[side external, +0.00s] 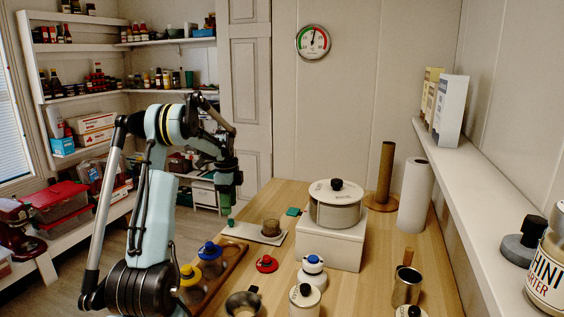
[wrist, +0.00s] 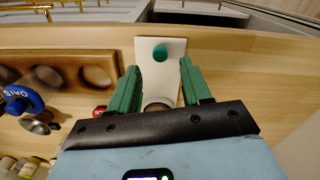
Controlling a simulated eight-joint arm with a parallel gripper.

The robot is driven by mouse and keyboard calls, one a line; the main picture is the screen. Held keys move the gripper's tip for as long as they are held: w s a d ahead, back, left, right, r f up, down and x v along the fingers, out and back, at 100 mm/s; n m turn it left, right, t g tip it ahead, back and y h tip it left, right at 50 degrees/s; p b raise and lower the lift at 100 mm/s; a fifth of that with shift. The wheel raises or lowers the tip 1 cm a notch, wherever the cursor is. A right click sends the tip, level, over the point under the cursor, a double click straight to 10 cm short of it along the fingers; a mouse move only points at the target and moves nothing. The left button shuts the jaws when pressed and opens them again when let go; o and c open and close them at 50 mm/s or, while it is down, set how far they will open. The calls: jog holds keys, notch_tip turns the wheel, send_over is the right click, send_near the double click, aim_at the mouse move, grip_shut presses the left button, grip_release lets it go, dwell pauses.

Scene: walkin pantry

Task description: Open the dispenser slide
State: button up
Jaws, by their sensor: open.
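The dispenser looks like a round white canister (side external: 335,210) with a black-knobbed lid, standing on a white block (side external: 331,246). A small teal tab (side external: 293,211) shows at its left side and may be the slide's handle; I cannot tell for sure. A white board (side external: 247,233) lies left of the block, with a teal knob (wrist: 160,53) at its far-left end and a brown-tinted cup (side external: 271,228) on it. My gripper (side external: 228,205) is open and empty above the board's knob end. In the wrist view its green fingers (wrist: 158,80) straddle the board; the dispenser does not show there.
A wooden rack (side external: 226,262) holds blue-topped and yellow-topped jars at the near left. A paper roll (side external: 415,195) and a wooden post (side external: 385,172) stand behind right of the dispenser.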

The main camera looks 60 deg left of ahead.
notch_tip(320, 180, up, 7)
dwell(0.3)
jog(key=shift+r, duration=0.1)
jog(key=w+d+r+n+t+y, duration=0.15)
jog(key=w+d, duration=0.35)
jog(key=d, duration=0.6)
jog(key=w+d+r+n+t, duration=0.2)
jog(key=w+d, duration=0.2)
jog(key=d, duration=0.7)
jog(key=s+d+f+n+t, duration=0.1)
jog(key=d, duration=0.5)
jog(key=s+d+f+n+t+h, duration=0.1)
jog(key=d, duration=0.5)
jog(key=s+d+f+n+t, duration=0.1)
jog(key=s+d, duration=0.1)
jog(key=d, duration=0.5)
jog(key=shift+d+f+t+h, duration=0.1)
jog(key=shift+f+t+h, duration=0.15)
jog(key=shift+f+t, duration=0.15)
